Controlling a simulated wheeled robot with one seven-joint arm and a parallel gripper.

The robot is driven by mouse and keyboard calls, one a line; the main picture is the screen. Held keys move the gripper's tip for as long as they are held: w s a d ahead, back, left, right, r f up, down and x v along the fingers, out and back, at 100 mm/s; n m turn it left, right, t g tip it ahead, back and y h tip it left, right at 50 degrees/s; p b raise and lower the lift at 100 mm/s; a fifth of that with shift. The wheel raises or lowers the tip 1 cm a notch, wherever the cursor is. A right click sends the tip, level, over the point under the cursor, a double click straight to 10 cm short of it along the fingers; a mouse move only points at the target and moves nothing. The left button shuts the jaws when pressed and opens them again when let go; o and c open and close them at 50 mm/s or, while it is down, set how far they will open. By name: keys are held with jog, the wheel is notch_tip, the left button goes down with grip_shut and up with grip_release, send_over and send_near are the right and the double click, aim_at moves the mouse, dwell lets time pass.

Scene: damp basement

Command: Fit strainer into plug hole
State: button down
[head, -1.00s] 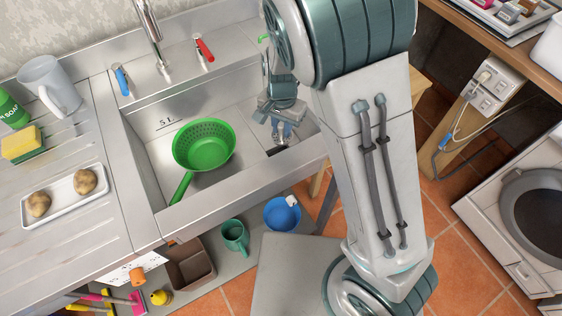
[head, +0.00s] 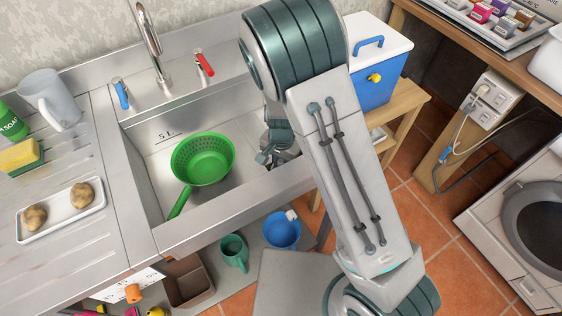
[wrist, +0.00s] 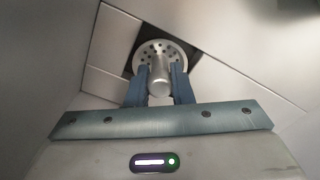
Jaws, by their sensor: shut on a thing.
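The strainer (wrist: 178,48) is a round grey metal disc with several small holes and a stubby knob. In the wrist view my gripper (wrist: 160,88) is shut on its knob, one blue finger on each side. Behind the strainer is a dark square recess (wrist: 197,60) in the sink floor, partly covered by the disc. I cannot tell whether the strainer touches the floor or sits in the hole. In the head view my gripper (head: 268,158) is low in the right part of the metal sink (head: 150,185); the strainer and plug hole cannot be made out there.
A green colander (head: 203,160) stands in the sink left of my gripper. The tap (head: 152,40) rises behind, between blue and red handles. The drainer at left holds a jug (head: 52,98), a sponge (head: 20,155) and potatoes on a tray (head: 62,222). A blue cooler (head: 376,75) stands right.

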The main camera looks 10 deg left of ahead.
jog(key=shift+f, duration=0.1)
jog(key=shift+f, duration=0.15)
jog(key=c, duration=1.3)
grip_release()
